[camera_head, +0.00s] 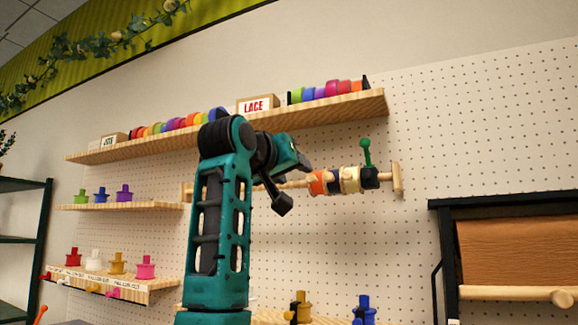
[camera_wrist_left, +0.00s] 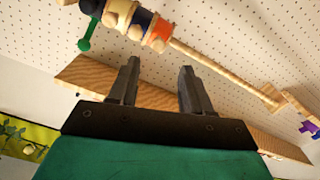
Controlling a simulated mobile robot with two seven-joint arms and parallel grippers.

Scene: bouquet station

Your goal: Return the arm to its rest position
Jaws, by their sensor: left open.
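My left arm (camera_head: 220,225) rises in teal in the middle of the head view, bent at the top. Its left gripper (camera_head: 291,183) is in front of the pegboard, close to the wooden rod of ribbon spools in the picture. In the left wrist view, both fingers of the left gripper (camera_wrist_left: 158,75) stand apart with nothing between them. The ribbon rod (camera_wrist_left: 222,68) lies beyond the fingertips, apart from them. Whether any part of the arm touches a shelf cannot be told. My right gripper is in neither view.
An upper shelf (camera_head: 330,108) with coloured rolls and a LACE box (camera_head: 257,104) runs behind the arm. Lower left shelves hold coloured spools. A brown paper roll stand (camera_head: 515,250) is at right.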

